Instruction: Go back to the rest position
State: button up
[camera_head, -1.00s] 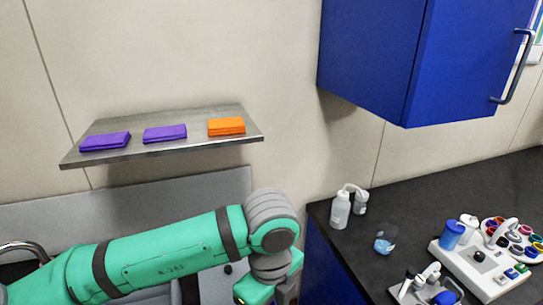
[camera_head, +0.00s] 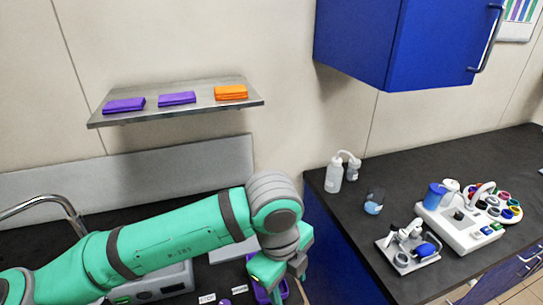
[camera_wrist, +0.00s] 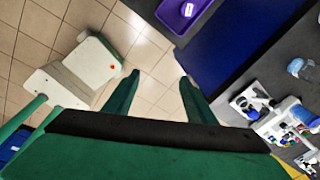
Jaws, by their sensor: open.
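My gripper shows in the wrist view (camera_wrist: 160,85) with its two green fingers spread apart and nothing between them. Bare tiled floor lies beyond the fingers. In the head view my green arm reaches across the lower left, in front of the sink counter. Its wrist bends down at the lower middle, and the gripper (camera_head: 280,285) is only partly visible there, close to a purple bin (camera_head: 262,291). The purple bin also shows at the top of the wrist view (camera_wrist: 183,12).
A steel shelf (camera_head: 180,109) holds two purple packs and an orange pack. A blue wall cabinet (camera_head: 395,40) hangs above a dark counter (camera_head: 330,215) with bottles, a small beaker (camera_head: 374,201) and white bioreactor units (camera_head: 460,222). A white chair-like object (camera_wrist: 75,70) stands on the floor.

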jog(key=w+d+r+n+t+h, duration=0.15)
jog(key=d+h, duration=0.25)
jog(key=d, duration=0.4)
jog(key=w+d+r+t+h, duration=0.1)
jog(key=w+d+r+h, duration=0.2)
jog(key=d, duration=0.5)
jog(key=w+d+r+n+t+h, duration=0.3)
jog(key=d+r+n+t+h, duration=0.25)
jog(key=r+n+h, duration=0.2)
jog(key=a+f+n+t+y, duration=0.8)
jog(key=a+f+n+t, duration=0.25)
jog(key=f+n, duration=0.45)
jog(key=s+a+f+n+g+y, duration=0.1)
jog(key=s+a+f+n+y, duration=0.5)
jog(key=s+f, duration=0.5)
jog(key=s+a+f+m+g, duration=0.1)
jog(key=s+a+f, duration=0.1)
jog(key=s, duration=0.4)
jog(key=s+a+f+m+y, duration=0.1)
jog(key=s+a+f, duration=0.1)
jog(key=s, duration=0.5)
jog(key=s+a+f+m+g+y, duration=0.1)
jog(key=s+a+f, duration=0.2)
jog(key=s, duration=0.4)
jog(key=shift+a+g, duration=0.35)
jog(key=shift+a, duration=0.4)
